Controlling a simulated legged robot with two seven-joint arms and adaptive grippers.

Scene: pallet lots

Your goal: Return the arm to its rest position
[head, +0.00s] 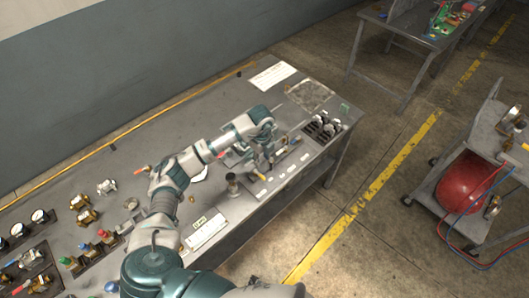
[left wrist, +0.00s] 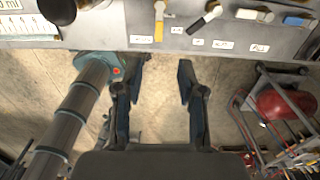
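My left arm reaches from the bottom of the head view out over the grey workbench (head: 140,165). My left gripper (head: 264,168) is near the bench's front edge at its right part. In the left wrist view the two dark fingers of this gripper (left wrist: 158,80) are spread apart with nothing between them. Below the gap is concrete floor, with the bench edge just beyond the fingertips. My right gripper shows in neither view.
Valves, gauges and fittings (head: 85,217) cover the bench's left part. A black rack of tools (head: 322,127) stands at its right end. A cart with a red tank (head: 465,182) stands at the right, past a yellow floor line (head: 395,165). A second table (head: 400,35) is farther back.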

